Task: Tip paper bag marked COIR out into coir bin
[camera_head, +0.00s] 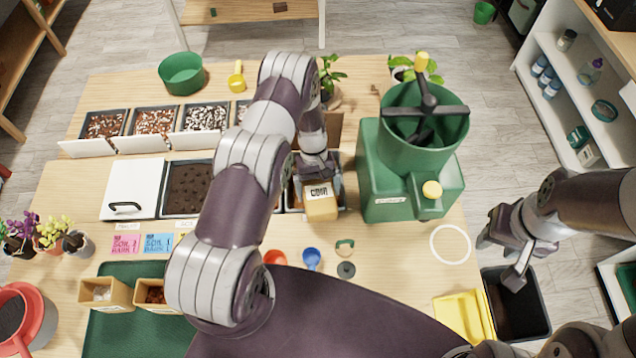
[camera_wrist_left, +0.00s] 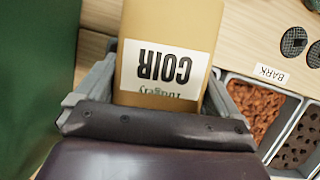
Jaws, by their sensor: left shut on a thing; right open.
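My left gripper (camera_head: 318,168) is shut on the tan paper bag marked COIR (camera_head: 321,209). The bag is in the middle of the head view, over or just in front of a bin partly hidden behind it. In the left wrist view the bag (camera_wrist_left: 170,22) lies between the fingers (camera_wrist_left: 155,120), its COIR label upside down. I cannot tell how far it is tilted or whether its mouth is open. No bin is readably marked coir; the arm and bag hide part of that row.
A green grinder (camera_head: 408,165) stands close to the right of the bag. Filled bins (camera_head: 188,188) lie to the left, one behind a BARK label (camera_wrist_left: 271,73). A white lid (camera_head: 132,188), small scoops and a black bin (camera_head: 517,305) also show. Some table front is clear.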

